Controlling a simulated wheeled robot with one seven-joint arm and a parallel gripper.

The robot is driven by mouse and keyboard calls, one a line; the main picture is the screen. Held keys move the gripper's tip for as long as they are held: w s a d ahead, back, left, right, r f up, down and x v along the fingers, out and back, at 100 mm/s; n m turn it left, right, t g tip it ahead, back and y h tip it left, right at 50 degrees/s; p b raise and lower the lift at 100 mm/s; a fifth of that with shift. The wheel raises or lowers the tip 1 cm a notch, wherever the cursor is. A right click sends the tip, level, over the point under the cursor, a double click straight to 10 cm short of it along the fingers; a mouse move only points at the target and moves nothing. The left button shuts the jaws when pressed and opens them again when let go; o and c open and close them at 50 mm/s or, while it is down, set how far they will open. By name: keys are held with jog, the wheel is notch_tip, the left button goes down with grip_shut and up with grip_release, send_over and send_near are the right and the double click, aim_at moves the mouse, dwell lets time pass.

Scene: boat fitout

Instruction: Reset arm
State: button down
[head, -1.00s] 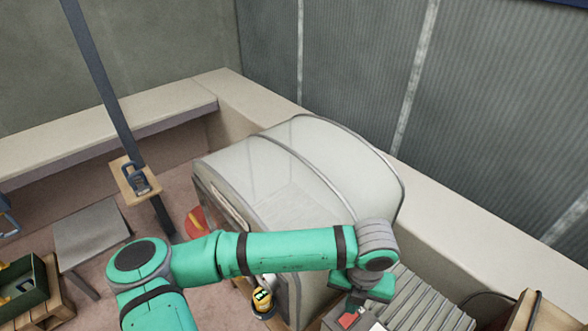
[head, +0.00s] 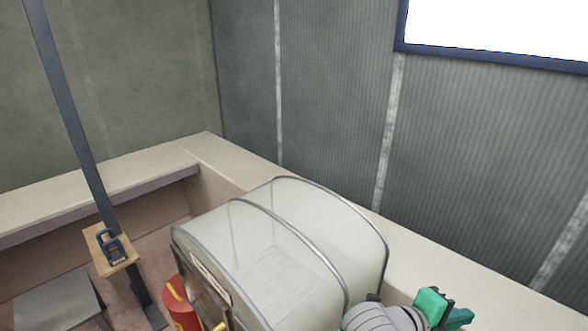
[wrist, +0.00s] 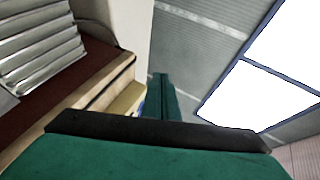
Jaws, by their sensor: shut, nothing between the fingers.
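My gripper (head: 462,318) shows at the lower right of the head view, green with dark fingers. It points to the right, in front of the pale ledge, and holds nothing. My grey wrist joint is beside it; the rest of my arm is below the picture. In the wrist view, the green fingers (wrist: 160,95) are together beyond a black bar, pointing toward the grey wall and bright panels.
A clear-sided canopy (head: 270,240) stands left of my gripper. A pale ledge (head: 480,285) runs along the ribbed wall. A red cylinder (head: 178,300), a post with a wooden board (head: 98,252) and a grey table (head: 55,300) are at left. Ribbed slats (wrist: 38,50) show in the wrist view.

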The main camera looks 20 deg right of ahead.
jog(key=w+a+r+n+t+h, duration=0.55)
jog(key=w+n+t, duration=0.35)
jog(key=n, duration=0.4)
jog(key=w+a+f+n+t+y, duration=0.4)
jog(key=a+f+n+t+y, duration=0.4)
jog(key=a+n, duration=0.45)
jog(key=s+a+f+n+t+y, duration=0.1)
jog(key=s+a+f+n+y, duration=0.25)
jog(key=a+f, duration=0.35)
jog(key=s+a+f+n+y, duration=0.3)
jog(key=a+f+n+y, duration=0.1)
jog(key=a+f, duration=0.25)
jog(key=s+a+f+y, duration=0.1)
jog(key=s+a+f, duration=0.1)
jog(key=s+a, duration=0.5)
jog(key=s+a+f+n+g+y, duration=0.1)
jog(key=s+a+f+y, duration=0.1)
jog(key=s+a, duration=0.6)
jog(key=shift+s+a+n+y, duration=0.2)
jog(key=shift+s+n+y, duration=0.1)
jog(key=shift+s, duration=0.8)
